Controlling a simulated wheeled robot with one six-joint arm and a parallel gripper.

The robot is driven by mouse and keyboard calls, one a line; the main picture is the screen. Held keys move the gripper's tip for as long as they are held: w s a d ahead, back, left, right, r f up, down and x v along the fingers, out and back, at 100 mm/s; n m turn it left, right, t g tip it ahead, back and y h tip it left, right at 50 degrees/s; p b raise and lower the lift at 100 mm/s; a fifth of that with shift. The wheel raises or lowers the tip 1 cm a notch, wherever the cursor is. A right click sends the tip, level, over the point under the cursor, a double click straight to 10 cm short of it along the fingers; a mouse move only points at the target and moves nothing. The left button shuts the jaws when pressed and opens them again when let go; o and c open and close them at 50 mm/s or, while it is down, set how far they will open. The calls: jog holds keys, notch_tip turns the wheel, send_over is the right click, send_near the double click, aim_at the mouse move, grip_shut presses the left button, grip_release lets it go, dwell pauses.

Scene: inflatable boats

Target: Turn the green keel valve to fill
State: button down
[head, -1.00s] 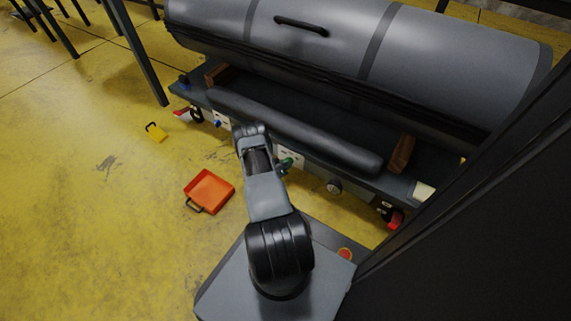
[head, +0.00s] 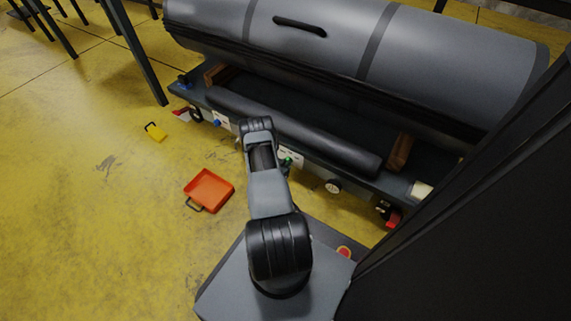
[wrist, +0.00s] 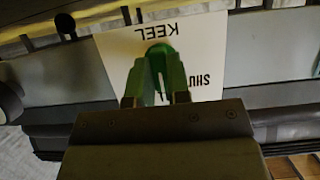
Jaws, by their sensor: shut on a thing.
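The green keel valve (wrist: 160,56) is in the upper middle of the wrist view, on a white plate (wrist: 118,52). The plate reads KEEL, upside down, with part of a word starting SHU on the right. My gripper (wrist: 156,94) is shut on the valve's green handle, with a finger on each side. In the head view a small part of the green valve (head: 287,160) shows just right of my arm, on the front edge of the boat's stand. My gripper itself is hidden there behind my arm. The plate's other marking is hidden.
A grey rolled boat (head: 420,50) lies on the stand above the valve. A round gauge (head: 333,186) is to the right. An orange tray (head: 209,188) and a small yellow item (head: 155,132) lie on the open yellow floor to the left.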

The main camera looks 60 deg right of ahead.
dwell(0.3)
jog(key=c, duration=1.1)
grip_release()
jog(key=shift+a, duration=0.1)
jog(key=shift+p+v, duration=2.8)
jog(key=shift+v, duration=4.05)
jog(key=shift+f, duration=0.1)
